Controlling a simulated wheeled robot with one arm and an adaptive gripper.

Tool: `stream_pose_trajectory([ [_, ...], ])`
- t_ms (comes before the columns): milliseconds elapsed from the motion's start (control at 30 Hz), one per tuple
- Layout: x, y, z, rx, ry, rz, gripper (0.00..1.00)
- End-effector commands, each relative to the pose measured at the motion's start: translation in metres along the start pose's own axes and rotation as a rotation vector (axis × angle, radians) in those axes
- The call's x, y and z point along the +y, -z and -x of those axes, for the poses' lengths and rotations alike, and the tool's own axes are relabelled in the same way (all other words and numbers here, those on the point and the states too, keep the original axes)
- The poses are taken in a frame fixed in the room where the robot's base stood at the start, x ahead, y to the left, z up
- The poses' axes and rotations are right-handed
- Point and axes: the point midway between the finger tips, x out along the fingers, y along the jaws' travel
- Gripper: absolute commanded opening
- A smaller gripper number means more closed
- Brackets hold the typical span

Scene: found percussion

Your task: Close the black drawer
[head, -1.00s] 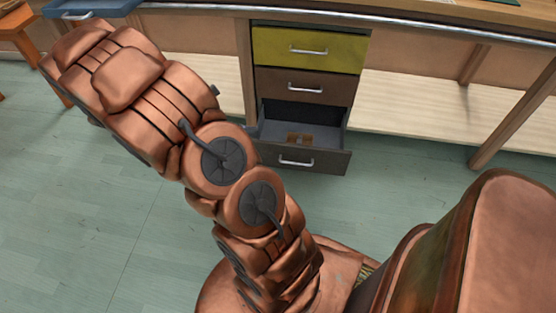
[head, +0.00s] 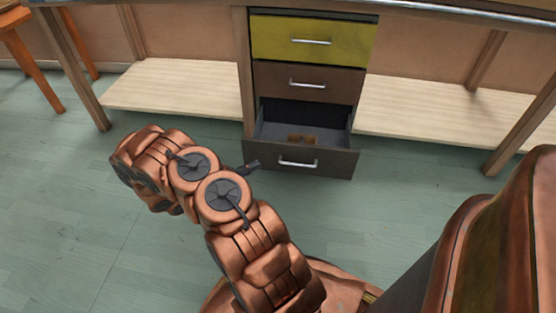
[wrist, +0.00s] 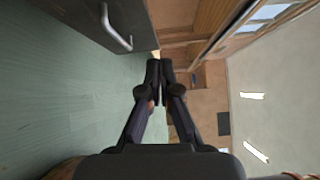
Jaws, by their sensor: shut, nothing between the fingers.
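The black drawer (head: 318,163) is the bottom one of a three-drawer stack under the workbench. It stands pulled out, with a silver bar handle (head: 299,163) on its front and small brown blocks (head: 302,138) inside. My gripper (head: 255,165) shows as a small dark tip just left of the drawer front in the head view; I cannot tell whether it touches. In the wrist view my gripper (wrist: 160,68) is shut and empty. There the dark drawer front (wrist: 98,18) with its handle (wrist: 116,28) is at the upper left, beside the fingertips.
Above it are a brown drawer (head: 306,83) and a yellow drawer (head: 312,40), both shut. Pale low shelves (head: 178,88) lie on both sides of the stack. A wooden leg (head: 72,65) stands at the left. The green floor (head: 420,185) before the drawer is clear.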

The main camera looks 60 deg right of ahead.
Motion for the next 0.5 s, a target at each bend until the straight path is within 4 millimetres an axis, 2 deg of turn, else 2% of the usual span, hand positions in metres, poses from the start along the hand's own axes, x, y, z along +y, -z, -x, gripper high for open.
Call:
stream_pose_trajectory([
  [33, 0.016, 0.001, 0.000, -0.012, 0.001, 0.030, 0.00],
  [133, 0.031, 0.000, -0.001, -0.031, 0.002, 0.074, 0.00],
  [333, 0.038, 0.000, -0.009, -0.040, 0.003, 0.098, 0.00],
  [500, 0.039, 0.000, -0.032, -0.038, 0.002, 0.097, 0.00],
])
